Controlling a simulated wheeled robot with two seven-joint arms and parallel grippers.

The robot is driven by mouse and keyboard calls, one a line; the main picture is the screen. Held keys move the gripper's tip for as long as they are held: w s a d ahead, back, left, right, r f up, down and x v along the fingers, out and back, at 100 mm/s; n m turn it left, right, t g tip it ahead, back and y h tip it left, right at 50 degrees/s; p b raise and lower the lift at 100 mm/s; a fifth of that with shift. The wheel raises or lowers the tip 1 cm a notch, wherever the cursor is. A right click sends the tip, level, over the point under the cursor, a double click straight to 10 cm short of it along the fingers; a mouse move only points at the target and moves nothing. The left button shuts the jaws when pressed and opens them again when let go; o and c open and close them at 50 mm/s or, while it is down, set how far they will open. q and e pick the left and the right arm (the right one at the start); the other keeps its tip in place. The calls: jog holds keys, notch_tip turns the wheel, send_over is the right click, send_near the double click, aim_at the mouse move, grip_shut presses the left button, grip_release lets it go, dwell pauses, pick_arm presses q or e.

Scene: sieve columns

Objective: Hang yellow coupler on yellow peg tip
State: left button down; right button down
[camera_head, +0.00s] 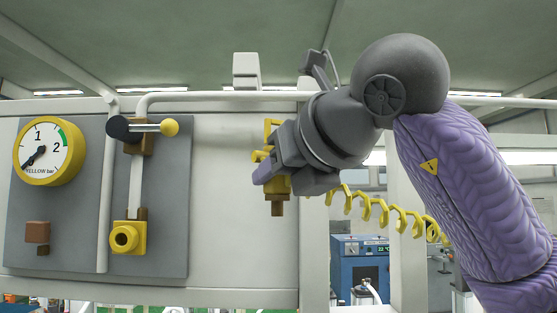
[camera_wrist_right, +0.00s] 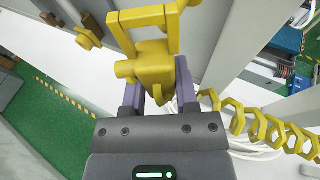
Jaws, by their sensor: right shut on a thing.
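My right gripper (camera_head: 285,165) is shut on the yellow coupler (camera_head: 277,186), which has a brown lower end and an upright yellow loop above the jaws. In the right wrist view the coupler (camera_wrist_right: 152,70) sits between the two fingers (camera_wrist_right: 158,93), its square loop extending past them. The coupler is held in the air in front of the pale wall, right of the grey panel. A yellow round fitting (camera_head: 127,238) sits low on the panel, apart from the coupler. My left gripper is not in view.
A yellow coiled hose (camera_head: 383,212) trails right from the coupler. The grey panel (camera_head: 75,200) carries a yellow-rimmed gauge (camera_head: 48,152), a lever with a yellow knob (camera_head: 169,127) and a brown block (camera_head: 37,232). A blue machine (camera_head: 358,262) stands behind. Pale wall lies clear between panel and coupler.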

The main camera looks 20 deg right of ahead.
jog(key=shift+w+d+p, duration=0.2)
jog(key=shift+w+p, duration=0.05)
jog(key=shift+w, duration=0.25)
jog(key=shift+w+d+p, duration=0.2)
jog(key=shift+w, duration=0.25)
jog(key=shift+w+d+f, duration=0.2)
jog(key=shift+w+f, duration=0.3)
jog(key=shift+w, duration=0.3)
jog(key=shift+c, duration=1.5)
grip_release()
jog(key=b+v, duration=0.3)
jog(key=v, duration=0.7)
jog(key=shift+b, duration=0.35)
